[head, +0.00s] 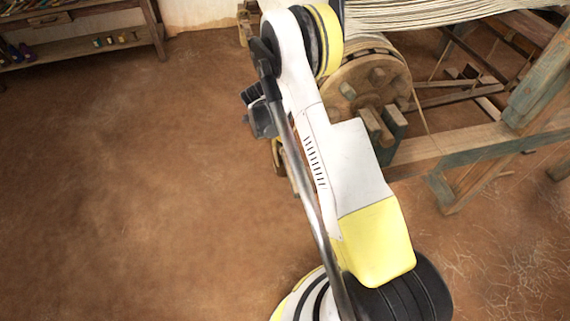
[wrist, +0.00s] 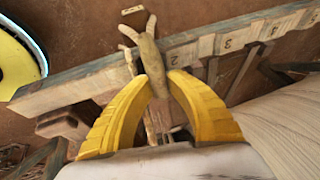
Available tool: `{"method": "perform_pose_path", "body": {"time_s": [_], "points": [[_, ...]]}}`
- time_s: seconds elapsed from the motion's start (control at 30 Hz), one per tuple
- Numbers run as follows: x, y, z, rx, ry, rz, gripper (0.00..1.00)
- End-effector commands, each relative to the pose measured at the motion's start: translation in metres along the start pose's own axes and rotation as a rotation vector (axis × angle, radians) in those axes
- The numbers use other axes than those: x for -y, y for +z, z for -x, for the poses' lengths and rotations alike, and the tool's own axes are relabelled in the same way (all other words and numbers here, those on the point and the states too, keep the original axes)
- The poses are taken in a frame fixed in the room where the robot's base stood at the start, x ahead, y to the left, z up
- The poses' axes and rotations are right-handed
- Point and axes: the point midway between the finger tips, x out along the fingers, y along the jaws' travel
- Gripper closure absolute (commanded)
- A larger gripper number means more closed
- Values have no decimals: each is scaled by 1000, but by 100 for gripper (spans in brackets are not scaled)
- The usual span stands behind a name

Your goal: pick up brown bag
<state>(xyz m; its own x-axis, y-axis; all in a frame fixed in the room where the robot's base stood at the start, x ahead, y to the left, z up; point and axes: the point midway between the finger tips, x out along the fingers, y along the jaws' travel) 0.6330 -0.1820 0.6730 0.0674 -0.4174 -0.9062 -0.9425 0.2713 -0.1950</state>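In the wrist view, the two yellow curved fingers of my gripper (wrist: 158,83) close in from both sides on a tan-brown, limp-looking thing that I take for the brown bag (wrist: 151,55). Their tips appear to touch its narrow part. Its upper end splits into several thin ends that lie over or in front of a wooden beam; I cannot tell which. Its lower part runs down between the fingers and is partly hidden. In the head view, my arm covers most of this place, and the bag cannot be made out.
A numbered wooden beam (wrist: 232,42) crosses behind the bag. Pale threads (wrist: 296,118) lie close at right. In the head view, the loom's wooden wheel (head: 345,98) and frame (head: 470,146) stand at right. A shelf (head: 95,48) stands far left. The floor (head: 140,190) at left is clear.

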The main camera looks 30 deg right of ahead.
Motion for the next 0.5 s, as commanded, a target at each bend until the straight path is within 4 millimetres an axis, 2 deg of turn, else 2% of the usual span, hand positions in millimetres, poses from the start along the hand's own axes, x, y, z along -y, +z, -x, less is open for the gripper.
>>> {"method": "perform_pose_path", "body": {"time_s": [0.5], "points": [[1, -2, 4, -1, 0, 0, 100]]}}
